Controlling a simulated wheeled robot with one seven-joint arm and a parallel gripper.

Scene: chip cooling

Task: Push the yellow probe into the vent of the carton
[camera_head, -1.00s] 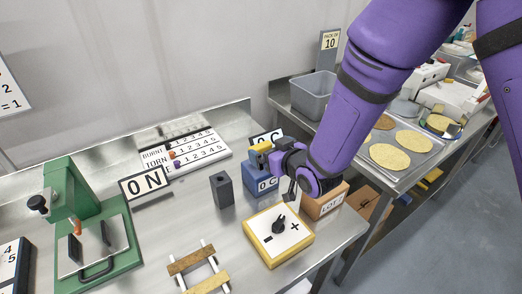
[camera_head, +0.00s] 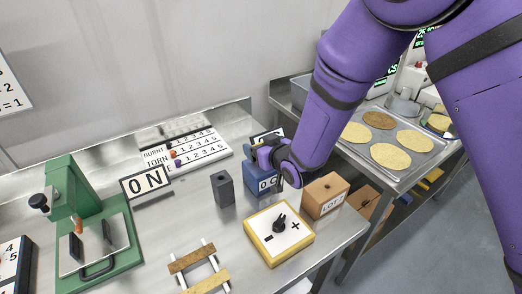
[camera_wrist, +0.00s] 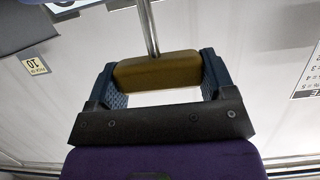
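The yellow probe (camera_wrist: 158,72) has a block handle with a thin metal rod, seen in the wrist view. My gripper (camera_wrist: 158,84) has a finger on each side of the handle and looks shut on it. In the head view my gripper (camera_head: 262,154) is at the top of the blue box (camera_head: 261,183) marked "0 C" and hides most of the probe there. I cannot tell whether the rod is still inside the blue box. The brown carton (camera_head: 325,190) labelled "LOT" stands to the right of the blue box, with a small dark hole in its top.
A yellow-edged dial box (camera_head: 277,235) stands in front of the blue box and a dark block (camera_head: 222,189) to its left. A tray of tortillas (camera_head: 415,165) is on the right-hand table.

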